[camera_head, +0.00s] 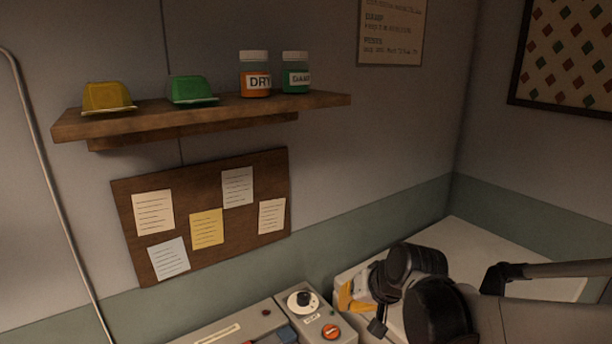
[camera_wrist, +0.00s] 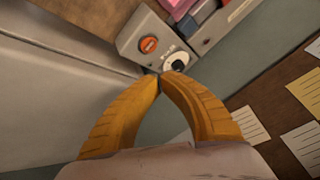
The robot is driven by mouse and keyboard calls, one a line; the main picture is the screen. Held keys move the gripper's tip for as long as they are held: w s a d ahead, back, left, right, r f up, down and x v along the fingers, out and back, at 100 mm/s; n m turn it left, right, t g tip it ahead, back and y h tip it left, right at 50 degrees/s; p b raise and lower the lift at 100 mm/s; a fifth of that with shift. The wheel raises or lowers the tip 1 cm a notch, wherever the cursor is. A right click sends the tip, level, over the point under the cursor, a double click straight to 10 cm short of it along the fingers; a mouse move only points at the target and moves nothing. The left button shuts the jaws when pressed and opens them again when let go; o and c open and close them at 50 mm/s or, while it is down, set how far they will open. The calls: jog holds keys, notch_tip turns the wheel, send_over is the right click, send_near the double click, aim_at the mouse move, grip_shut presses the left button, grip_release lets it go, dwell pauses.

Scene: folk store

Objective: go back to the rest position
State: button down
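My gripper (camera_head: 350,298) shows at the lower right of the head view, partly hidden behind my own dark wrist. In the wrist view, the two yellow fingers of my gripper (camera_wrist: 164,76) curve together and their tips meet. Nothing shows between them. A grey control box (camera_head: 321,313) with a dial (camera_head: 302,300) and an orange-red button (camera_head: 331,331) is just left of my gripper in the head view. In the wrist view the control box (camera_wrist: 137,40) lies beyond the fingertips. I cannot tell whether the tips touch it.
A wooden shelf (camera_head: 185,118) on the wall holds a yellow tub (camera_head: 108,97), a green tub (camera_head: 191,89) and two labelled jars (camera_head: 254,76). A notice board (camera_head: 212,253) with papers hangs below. A pale counter (camera_head: 470,245) stands in the right corner behind my arm.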

jog(key=s+d+r+h, duration=0.1)
jog(key=s+d, duration=0.2)
jog(key=s, duration=0.3)
jog(key=s+d+r+h, duration=0.1)
jog(key=s+d+r, duration=0.1)
jog(key=s, duration=0.4)
jog(key=s+d+r+t+h, duration=0.1)
jog(key=s+d, duration=0.2)
jog(key=s, duration=0.2)
jog(key=shift+s+d+r+n, duration=0.15)
jog(key=shift+s+d+n, duration=0.2)
jog(key=shift+s+n, duration=0.05)
